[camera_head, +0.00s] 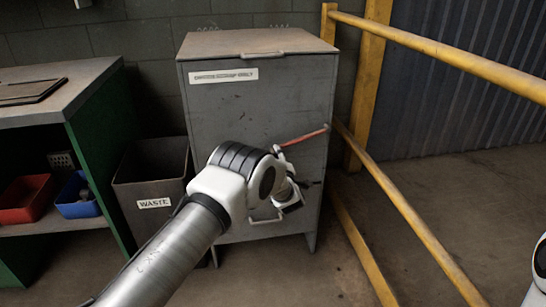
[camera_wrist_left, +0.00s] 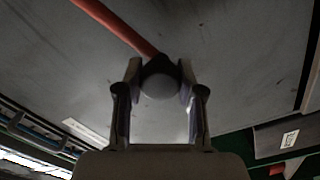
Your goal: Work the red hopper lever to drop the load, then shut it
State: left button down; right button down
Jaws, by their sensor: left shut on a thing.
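The grey metal hopper cabinet (camera_head: 215,110) stands against the back wall, with a white label near its top. The red lever (camera_head: 304,136) slopes across its front, its right end higher; its left end goes behind my left arm. In the left wrist view the lever (camera_wrist_left: 122,27) comes from the upper left down to a dark round knob (camera_wrist_left: 160,84). My left gripper (camera_wrist_left: 160,95) has its fingers on both sides of this knob and is shut on it. In the head view my left gripper (camera_head: 288,197) is partly hidden by its own wrist. My right gripper is out of view.
A grey waste bin (camera_head: 152,185) stands left of the cabinet. Beyond it is a green workbench (camera_head: 97,140) with a red bin (camera_head: 26,199) and a blue bin (camera_head: 77,197) on its shelf. Yellow rails (camera_head: 420,228) run close along the right. Open floor lies beyond them.

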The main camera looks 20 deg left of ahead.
pick_arm(q)
jog(key=shift+w+d+f+n+b, duration=0.3)
jog(key=shift+f+n+b, duration=0.25)
jog(key=shift+f+b, duration=0.3)
jog(key=shift+w+d+f+n+b, duration=0.2)
jog(key=shift+d+f+n+b, duration=0.25)
jog(key=shift+f+b, duration=0.35)
jog(key=shift+w+d+f+n+b, duration=0.3)
jog(key=shift+f+n+b, duration=0.35)
jog(key=shift+f, duration=0.25)
jog(key=c, duration=0.7)
grip_release()
jog(key=shift+f, duration=0.1)
jog(key=v, duration=1.2)
